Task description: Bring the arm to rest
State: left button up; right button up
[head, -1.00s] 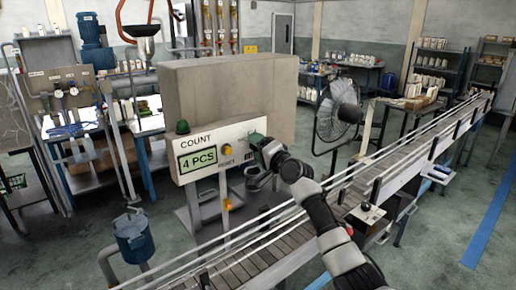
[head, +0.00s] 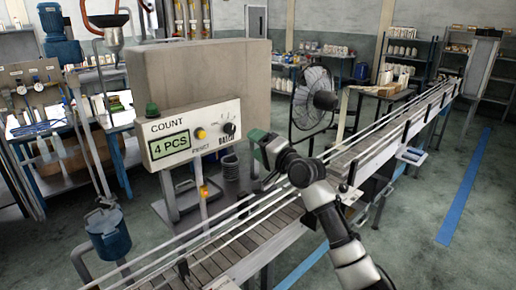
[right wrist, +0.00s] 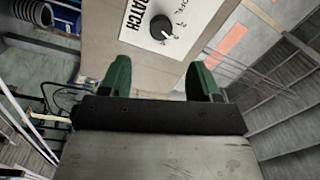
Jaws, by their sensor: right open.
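My right arm comes in from the bottom right in the head view, over the conveyor. My right gripper (head: 258,140) is beside the right end of the count panel (head: 193,134), apart from the batch knob (head: 229,128). In the right wrist view its two green fingers (right wrist: 160,82) are spread with nothing between them. The panel's black knob (right wrist: 161,26) shows beyond the fingertips there. My left gripper is not in view.
A conveyor (head: 232,256) with rails runs from the bottom left to the upper right, under my right arm. A fan (head: 312,98) stands behind it. A blue pot (head: 108,235) stands at the lower left. The floor at the right (head: 420,258) is clear.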

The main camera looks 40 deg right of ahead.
dwell(0.4)
jog(key=s+a+f+n+g, duration=0.3)
jog(key=s+a+f, duration=0.15)
jog(key=f, duration=0.35)
jog(key=s+a+f+n+g, duration=0.2)
jog(key=s+a+f+n, duration=0.1)
jog(key=a+f, duration=0.35)
jog(key=s+a+f+n+g, duration=0.3)
jog(key=s+a+f, duration=0.15)
jog(key=f, duration=0.35)
jog(key=s+a+f+n+g+h, duration=0.1)
jog(key=s+a+f+n+g, duration=0.25)
jog(key=s, duration=0.75)
jog(key=s+a+f+n+g, duration=0.3)
jog(key=s+a+f+g, duration=0.15)
jog(key=s, duration=0.65)
notch_tip(320, 180, down, 30)
jog(key=s+r+b, duration=0.1)
jog(key=b, duration=0.4)
jog(key=s+d+f+g+b, duration=0.1)
jog(key=s+d+f+b, duration=0.2)
jog(key=s+f, duration=1.3)
notch_tip(320, 180, down, 4)
jog(key=shift+s+f+g+h, duration=0.1)
jog(key=shift+s+g+h, duration=0.2)
jog(key=shift+g, duration=0.1)
